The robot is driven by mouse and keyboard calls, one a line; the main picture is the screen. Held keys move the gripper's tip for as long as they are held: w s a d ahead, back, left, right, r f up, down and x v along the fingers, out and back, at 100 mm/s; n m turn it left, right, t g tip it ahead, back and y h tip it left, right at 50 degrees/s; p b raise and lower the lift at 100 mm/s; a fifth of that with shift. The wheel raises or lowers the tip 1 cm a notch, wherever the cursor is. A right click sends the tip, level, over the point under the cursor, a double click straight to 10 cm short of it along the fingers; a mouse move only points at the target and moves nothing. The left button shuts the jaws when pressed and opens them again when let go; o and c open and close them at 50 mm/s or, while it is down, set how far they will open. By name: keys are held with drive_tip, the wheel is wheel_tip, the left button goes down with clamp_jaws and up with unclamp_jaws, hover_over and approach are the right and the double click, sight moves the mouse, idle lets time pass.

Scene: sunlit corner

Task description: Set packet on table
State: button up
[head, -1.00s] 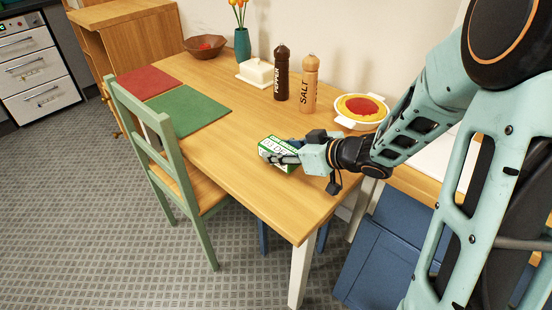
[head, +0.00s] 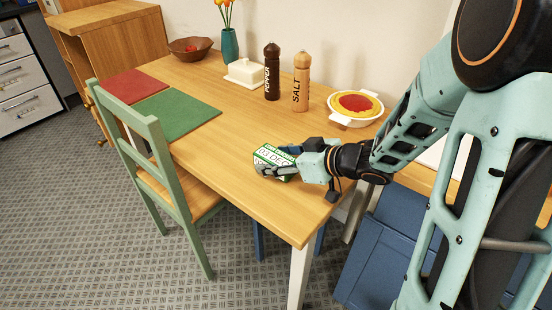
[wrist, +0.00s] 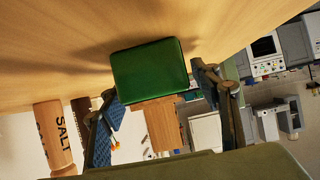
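The packet (head: 270,152), a small green and white box with printed lettering, is at the front part of the wooden table (head: 232,200). In the wrist view, the packet's plain green face (wrist: 150,72) sits between the two blue-padded fingers. The packet is low, at the tabletop or just above it; its underside is hidden, so I cannot tell whether it touches.
A pie dish (head: 356,105), salt mill (head: 301,85), pepper mill (head: 271,75), white butter dish (head: 245,73), vase (head: 229,46) and bowl (head: 190,50) stand farther back. Red (head: 134,85) and green (head: 175,117) mats lie left. A green chair (head: 150,130) stands at the left edge. The tabletop around the packet is clear.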

drive_tip(key=shift+r, duration=0.15)
drive_tip(key=shift+s+d+r, duration=0.1)
drive_tip(key=shift+d+r, duration=0.1)
drive_tip(key=shift+r, duration=0.05)
drive_tip(key=p+v, duration=0.5)
drive_tip(key=v, duration=0.5)
drive_tip(key=shift+s+d+r, duration=0.15)
drive_tip(key=shift+s+d, duration=0.05)
drive_tip(key=shift+s+d+r, duration=0.1)
drive_tip(key=shift+s+d, duration=0.2)
